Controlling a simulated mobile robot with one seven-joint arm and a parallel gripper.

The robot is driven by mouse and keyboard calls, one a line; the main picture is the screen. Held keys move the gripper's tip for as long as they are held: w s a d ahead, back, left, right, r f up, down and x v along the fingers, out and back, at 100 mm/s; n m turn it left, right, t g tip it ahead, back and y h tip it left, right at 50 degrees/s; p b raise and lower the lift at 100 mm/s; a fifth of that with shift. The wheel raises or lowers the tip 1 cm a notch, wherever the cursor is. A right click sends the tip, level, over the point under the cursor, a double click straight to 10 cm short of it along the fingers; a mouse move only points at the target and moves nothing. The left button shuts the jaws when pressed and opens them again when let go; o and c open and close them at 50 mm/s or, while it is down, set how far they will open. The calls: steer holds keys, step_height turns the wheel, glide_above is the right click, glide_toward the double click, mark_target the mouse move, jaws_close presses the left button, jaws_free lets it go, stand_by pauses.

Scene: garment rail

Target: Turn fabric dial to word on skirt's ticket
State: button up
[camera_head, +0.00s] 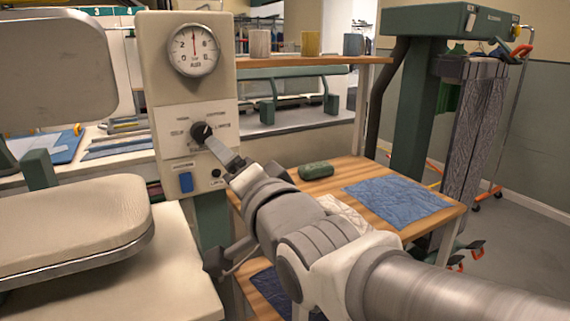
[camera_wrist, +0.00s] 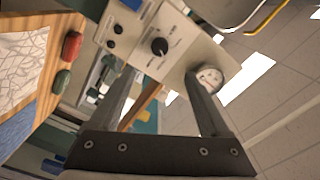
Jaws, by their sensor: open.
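The fabric dial is a black knob (camera_head: 201,132) on a pale control panel, with small words around it too blurred to read. Its pointer direction is unclear. It also shows in the wrist view (camera_wrist: 159,46), ahead of the space between my fingers. My gripper (camera_head: 222,150) is just below and right of the knob in the head view. In the wrist view my gripper (camera_wrist: 155,88) is open, its fingers wide apart with nothing between them. A dark grey patterned garment (camera_head: 475,130) hangs at the right; I cannot tell if it is the skirt. No ticket can be made out.
A round gauge (camera_head: 194,50) sits above the dial, and a blue switch (camera_head: 186,182) below it. A padded pressing board (camera_head: 75,220) stands at left. A wooden table (camera_head: 425,205) holds blue cloth (camera_head: 398,197) and a green object (camera_head: 316,171). A red object (camera_wrist: 72,46) shows in the wrist view.

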steer(key=shift+v, duration=1.25)
steer(key=d+f+n+g+h, duration=0.2)
steer(key=d+f+g+h, duration=0.2)
steer(key=d+f+h, duration=0.55)
steer(key=s+d+f+n+g, duration=0.3)
steer(key=s+d+f+g, duration=0.3)
steer(key=s+d, duration=0.5)
step_height(320, 180, up, 19)
steer(key=d+p, duration=0.1)
steer(key=p, duration=1.9)
steer(key=shift+s+d+n, duration=0.3)
steer(key=shift+d, duration=0.1)
steer(key=shift+f, duration=0.15)
